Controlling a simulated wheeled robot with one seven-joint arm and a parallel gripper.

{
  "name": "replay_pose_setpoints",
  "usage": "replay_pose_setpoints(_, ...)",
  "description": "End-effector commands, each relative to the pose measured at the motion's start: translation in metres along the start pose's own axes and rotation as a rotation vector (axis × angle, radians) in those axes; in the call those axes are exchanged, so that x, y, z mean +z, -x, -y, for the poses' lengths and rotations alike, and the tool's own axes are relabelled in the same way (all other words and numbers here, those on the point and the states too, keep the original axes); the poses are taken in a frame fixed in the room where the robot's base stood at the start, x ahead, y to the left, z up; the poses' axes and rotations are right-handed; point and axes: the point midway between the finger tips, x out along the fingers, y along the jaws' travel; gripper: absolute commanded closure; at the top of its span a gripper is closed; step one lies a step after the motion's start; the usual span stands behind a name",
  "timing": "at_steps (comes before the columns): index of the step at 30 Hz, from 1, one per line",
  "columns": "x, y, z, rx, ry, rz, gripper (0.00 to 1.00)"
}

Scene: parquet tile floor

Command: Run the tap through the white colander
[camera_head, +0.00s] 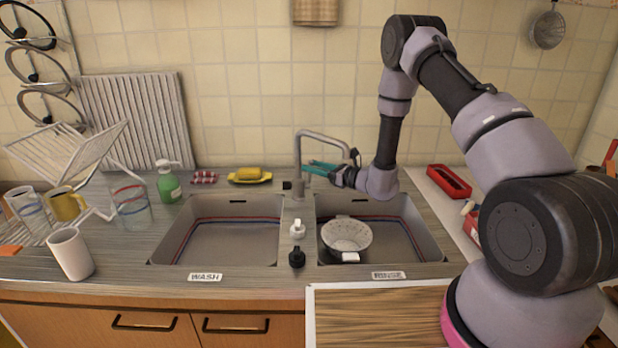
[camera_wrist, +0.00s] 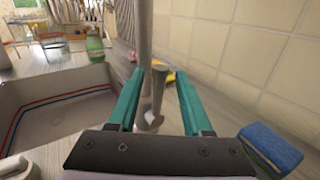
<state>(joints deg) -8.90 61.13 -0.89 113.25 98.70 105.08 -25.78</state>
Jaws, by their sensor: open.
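The white colander (camera_head: 347,234) sits in the right basin, labelled RINSE, towards its left side. The grey tap (camera_head: 322,135) stands between the two basins, its spout reaching over the right one; no water stream shows. My gripper (camera_head: 311,165) is open beside the tap's upright, below the spout. In the wrist view, the teal fingers (camera_wrist: 160,72) are apart, with a grey lever-like tap part (camera_wrist: 153,110) showing between them. The tap's upright (camera_wrist: 144,35) rises just beyond. I cannot tell whether the fingers touch either part.
The left basin (camera_head: 225,240), labelled WASH, looks empty. A white knob (camera_head: 297,228) and a black knob (camera_head: 297,258) stand on the divider. A blue sponge (camera_wrist: 270,148) is near my gripper.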

Motion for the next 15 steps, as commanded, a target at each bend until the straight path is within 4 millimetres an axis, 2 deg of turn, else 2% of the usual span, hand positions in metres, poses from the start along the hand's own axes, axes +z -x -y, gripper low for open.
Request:
replay_pose_setpoints(2, 0.0, 0.0001, 0.0, 0.0, 0.0, 0.0, 0.5)
replay_pose_setpoints(5, 0.0, 0.0001, -0.0001, 0.0, 0.0, 0.0, 0.85)
replay_pose_setpoints(6, 0.0001, 0.0001, -0.0001, 0.0, 0.0, 0.0, 1.0)
replay_pose_setpoints(15, -0.0032, 0.0035, -0.004, 0.003, 0.053, 0.037, 1.0)
